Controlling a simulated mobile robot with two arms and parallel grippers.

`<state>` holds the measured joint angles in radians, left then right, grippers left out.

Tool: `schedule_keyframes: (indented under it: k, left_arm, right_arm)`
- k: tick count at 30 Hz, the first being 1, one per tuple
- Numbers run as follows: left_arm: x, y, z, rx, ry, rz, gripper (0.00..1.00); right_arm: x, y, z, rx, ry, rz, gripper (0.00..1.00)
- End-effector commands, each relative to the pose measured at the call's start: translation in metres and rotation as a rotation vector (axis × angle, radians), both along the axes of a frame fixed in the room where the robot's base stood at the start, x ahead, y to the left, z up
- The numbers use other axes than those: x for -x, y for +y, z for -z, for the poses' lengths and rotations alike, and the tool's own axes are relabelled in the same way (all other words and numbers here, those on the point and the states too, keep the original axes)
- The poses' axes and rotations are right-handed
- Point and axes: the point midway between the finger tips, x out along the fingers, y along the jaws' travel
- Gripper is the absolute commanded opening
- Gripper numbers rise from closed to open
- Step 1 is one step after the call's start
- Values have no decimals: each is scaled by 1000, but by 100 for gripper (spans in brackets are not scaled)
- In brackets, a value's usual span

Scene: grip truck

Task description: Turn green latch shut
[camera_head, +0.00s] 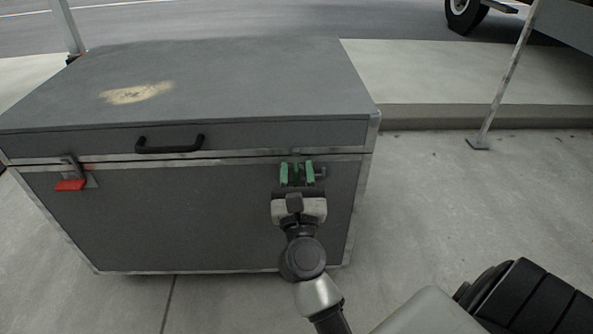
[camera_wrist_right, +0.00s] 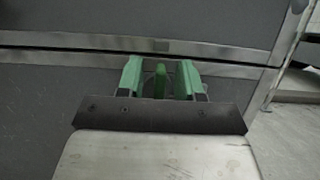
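The green latch (camera_wrist_right: 160,80) is on the front of a large grey case (camera_head: 230,220), near its right end, just at the lid seam. In the wrist view its green handle stands upright between the two green-tipped fingers of my right gripper (camera_wrist_right: 160,84). A gap shows on each side of the handle, so the fingers are apart around it and not closed on it. In the head view my right gripper (camera_head: 297,175) hides most of the latch; a bit of grey metal shows to its right. My left gripper is not in view.
A red latch (camera_head: 70,185) is at the case's front left, and a black handle (camera_head: 170,144) is on the lid's front edge. The lid is down. A slanted metal post (camera_head: 507,84) stands to the right of the case. Bare concrete lies between them.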

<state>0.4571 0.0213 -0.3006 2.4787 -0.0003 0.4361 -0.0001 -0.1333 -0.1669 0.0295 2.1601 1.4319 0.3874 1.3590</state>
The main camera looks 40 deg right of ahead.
Motion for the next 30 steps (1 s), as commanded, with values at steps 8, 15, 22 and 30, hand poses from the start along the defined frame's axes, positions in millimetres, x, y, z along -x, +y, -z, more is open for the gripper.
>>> schedule_keyframes:
  k: [8,15,22,30]
  left_arm:
    - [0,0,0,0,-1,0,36]
    - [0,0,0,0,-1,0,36]
    - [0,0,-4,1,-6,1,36]
    - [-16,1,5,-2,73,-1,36]
  right_arm:
    - [0,0,0,1,0,0,18]
    - [0,0,0,1,1,-1,0]
    - [0,1,-1,26,16,0,0]
    - [-1,3,-3,148,93,-2,0]
